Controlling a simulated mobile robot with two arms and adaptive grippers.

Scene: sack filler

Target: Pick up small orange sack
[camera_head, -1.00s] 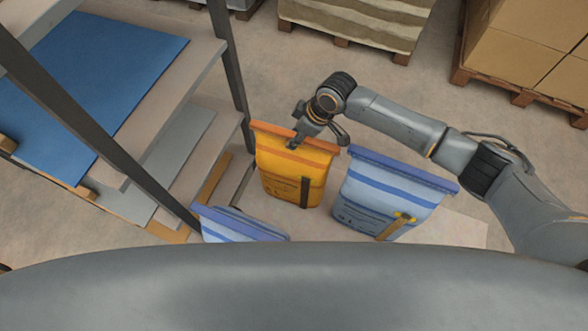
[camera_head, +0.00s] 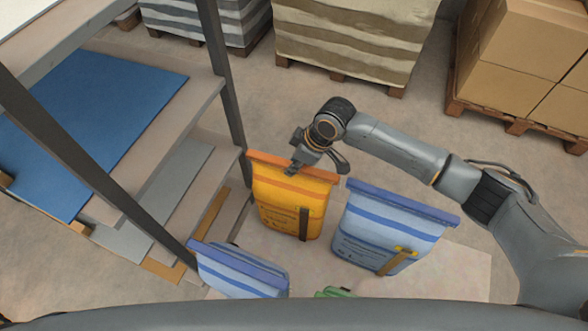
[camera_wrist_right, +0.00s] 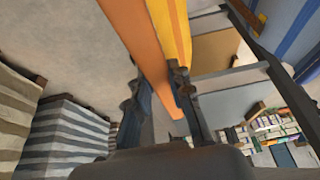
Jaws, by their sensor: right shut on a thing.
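The small orange sack (camera_head: 290,205) stands upright between two blue-striped sacks in the head view, with its darker orange rolled top edge facing me. My right gripper (camera_head: 293,171) is at that top edge, near its middle. In the right wrist view the orange top band (camera_wrist_right: 138,42) runs down between the two fingers of my right gripper (camera_wrist_right: 158,98), which are shut on it. The yellow-orange body of the sack shows beside the band. My left gripper is not in view.
A blue-striped sack (camera_head: 388,230) stands close on the right, another (camera_head: 240,272) at the lower left. A bit of green (camera_head: 335,292) shows at the bottom. A shelf rack with a dark post (camera_head: 222,75) stands left. Loaded pallets (camera_head: 515,60) stand behind; floor between is clear.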

